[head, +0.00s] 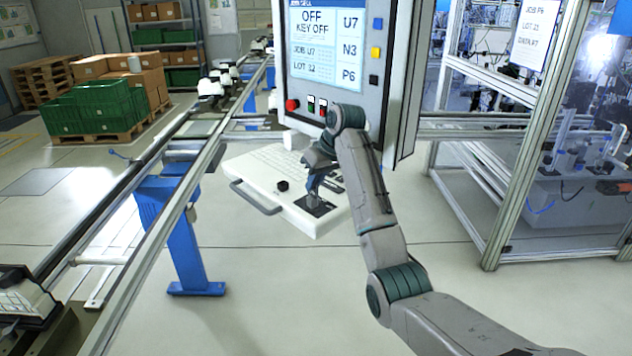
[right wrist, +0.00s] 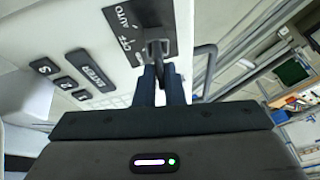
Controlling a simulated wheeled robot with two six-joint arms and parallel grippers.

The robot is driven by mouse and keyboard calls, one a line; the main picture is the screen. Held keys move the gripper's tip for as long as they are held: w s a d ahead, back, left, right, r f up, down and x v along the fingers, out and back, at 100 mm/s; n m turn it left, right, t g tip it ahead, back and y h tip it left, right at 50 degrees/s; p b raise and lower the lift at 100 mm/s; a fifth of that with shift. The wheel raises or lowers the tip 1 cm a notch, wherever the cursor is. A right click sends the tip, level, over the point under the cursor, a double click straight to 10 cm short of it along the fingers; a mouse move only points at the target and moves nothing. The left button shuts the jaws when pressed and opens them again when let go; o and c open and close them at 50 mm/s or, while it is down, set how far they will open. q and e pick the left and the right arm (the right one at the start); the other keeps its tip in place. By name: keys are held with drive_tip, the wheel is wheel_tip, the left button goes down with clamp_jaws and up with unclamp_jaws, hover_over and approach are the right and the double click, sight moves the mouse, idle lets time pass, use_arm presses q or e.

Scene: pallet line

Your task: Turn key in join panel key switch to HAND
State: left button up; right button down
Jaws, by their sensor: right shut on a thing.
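The key switch (head: 318,206) is a dark square plate on the white sloping panel (head: 265,165) below the screen. In the right wrist view the plate (right wrist: 127,22) shows AUTO and OFF; the third label is mostly hidden. The dark key (right wrist: 155,47) stands in the switch. My right gripper (head: 313,186) is over the plate; in its wrist view its two blue-grey fingers (right wrist: 161,72) are shut on the key. The exact key angle is hard to read. The screen (head: 327,45) reads OFF, KEY OFF. My left gripper is not in view.
A grey bar handle (head: 254,198) runs along the panel's front left. ENTER and number keys (right wrist: 90,75) lie beside the switch. A roller line (head: 170,215) passes at left, and a framed cell (head: 520,130) stands at right.

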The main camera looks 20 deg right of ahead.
drive_tip(key=n+g+y, duration=0.1)
drive_tip(key=n, duration=0.2)
drive_tip(key=shift+w+a+f+n, duration=0.1)
drive_tip(key=shift+n, duration=0.2)
drive_tip(key=n+g, duration=0.1)
drive_tip(key=n, duration=0.1)
drive_tip(key=n+g, duration=0.1)
drive_tip(key=n, duration=0.2)
drive_tip(key=shift+w+a+n+y, duration=0.1)
drive_tip(key=shift+a+n+y, duration=0.05)
drive_tip(key=shift+n+y, duration=0.15)
drive_tip(key=c, duration=1)
unclamp_jaws()
drive_tip(key=shift+o, duration=0.2)
drive_tip(key=shift+w, duration=0.1)
